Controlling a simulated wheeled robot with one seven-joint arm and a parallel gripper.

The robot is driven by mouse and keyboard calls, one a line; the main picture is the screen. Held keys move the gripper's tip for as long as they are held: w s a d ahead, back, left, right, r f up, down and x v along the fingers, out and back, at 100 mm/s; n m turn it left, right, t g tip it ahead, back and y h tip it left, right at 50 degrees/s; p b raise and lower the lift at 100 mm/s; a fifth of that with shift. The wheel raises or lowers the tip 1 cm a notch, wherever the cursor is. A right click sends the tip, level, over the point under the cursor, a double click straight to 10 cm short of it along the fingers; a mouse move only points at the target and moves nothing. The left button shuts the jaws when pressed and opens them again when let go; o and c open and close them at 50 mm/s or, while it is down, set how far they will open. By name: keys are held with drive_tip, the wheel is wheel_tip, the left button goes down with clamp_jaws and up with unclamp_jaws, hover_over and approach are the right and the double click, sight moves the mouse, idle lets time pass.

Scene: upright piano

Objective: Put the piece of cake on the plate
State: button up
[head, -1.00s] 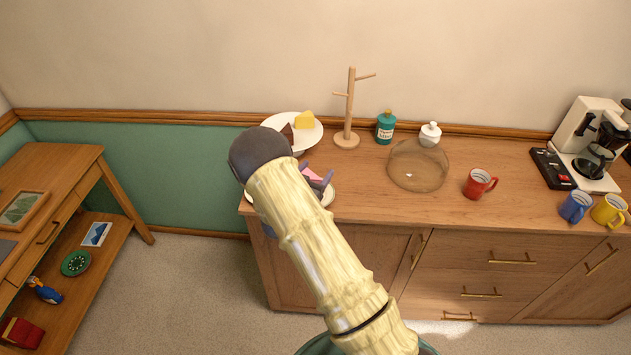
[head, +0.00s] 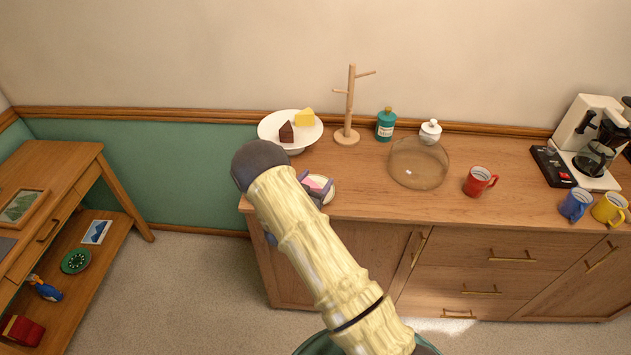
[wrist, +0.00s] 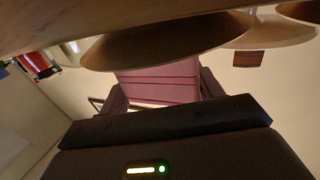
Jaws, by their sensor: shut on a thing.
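My gripper (head: 315,187) is shut on a pink piece of cake (head: 316,182), with one dark finger on each side. In the wrist view the pink cake (wrist: 160,80) shows between the fingers, with the picture turned over. The small pale plate (head: 328,192) is on the left front of the sideboard, partly hidden behind my gripper. The cake is over or just beside this plate; I cannot tell whether they touch. In the wrist view the plate (wrist: 165,45) is dark and close to the cake.
A white cake stand (head: 272,130) holds a brown slice (head: 286,132) and a yellow slice (head: 305,117) behind my gripper. A mug tree (head: 348,110), teal bottle (head: 386,125), glass dome (head: 418,165) and red mug (head: 479,182) stand to the right.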

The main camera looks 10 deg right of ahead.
drive_tip(key=shift+f, duration=0.15)
drive_tip(key=o, duration=0.6)
drive_tip(key=shift+o, duration=0.2)
drive_tip(key=shift+a+r+p, duration=0.1)
drive_tip(key=shift+r+p, duration=0.65)
drive_tip(key=b+v, duration=0.4)
drive_tip(key=v, duration=0.8)
drive_tip(key=shift+f, duration=0.1)
